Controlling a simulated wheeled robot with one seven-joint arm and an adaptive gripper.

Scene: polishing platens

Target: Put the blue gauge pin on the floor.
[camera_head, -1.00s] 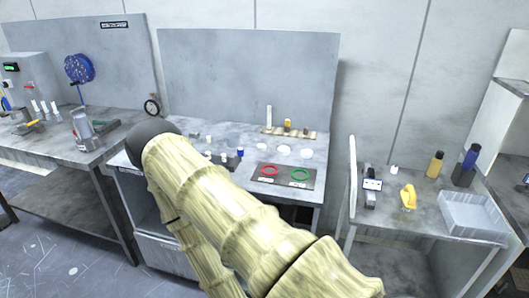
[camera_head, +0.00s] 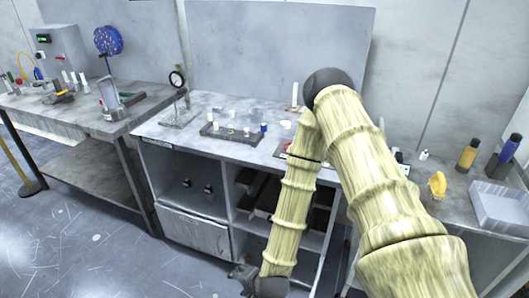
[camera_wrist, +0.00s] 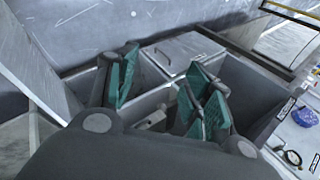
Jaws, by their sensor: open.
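A small blue cylinder (camera_head: 263,127), which looks like the blue gauge pin, stands on the grey bench at the right end of a dark tray (camera_head: 231,135) with several pale pins. My gripper (camera_head: 243,276) hangs low in front of the open cabinet under that bench, well below and apart from the blue cylinder. In the wrist view my gripper (camera_wrist: 160,68) shows two teal-padded fingers spread apart with nothing held between them. The cabinet compartments lie beyond the fingers. The blue cylinder cannot be made out in the wrist view.
The cabinet (camera_head: 185,235) has open shelves with small dark items. A dial gauge stand (camera_head: 178,100) is on the bench.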

